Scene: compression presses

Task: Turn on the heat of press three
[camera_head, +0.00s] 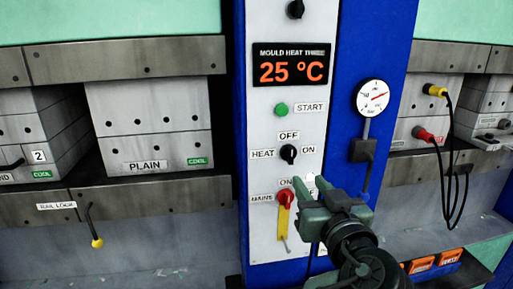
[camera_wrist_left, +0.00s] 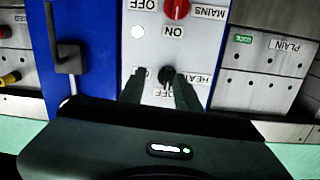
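The white press panel (camera_head: 270,120) carries a display (camera_head: 290,65) reading "MOULD HEAT THREE" and 25 °C. The black HEAT knob (camera_head: 288,153) sits below it, with OFF above and ON to its right; its exact pointing is hard to tell. My left gripper (camera_head: 310,185) is in front of the panel, just below and right of the knob. In the left wrist view, turned upside down, its two fingers (camera_wrist_left: 158,85) are apart, with the HEAT knob (camera_wrist_left: 166,76) seen between their tips. Contact cannot be told. My right gripper is not in view.
The red MAINS switch (camera_head: 285,198) with a yellow plate is just left of my gripper. A green START button (camera_head: 281,109) is above the knob. A gauge (camera_head: 373,97) and grey box (camera_head: 362,149) are on the blue column at right. Cables (camera_head: 450,160) hang further right.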

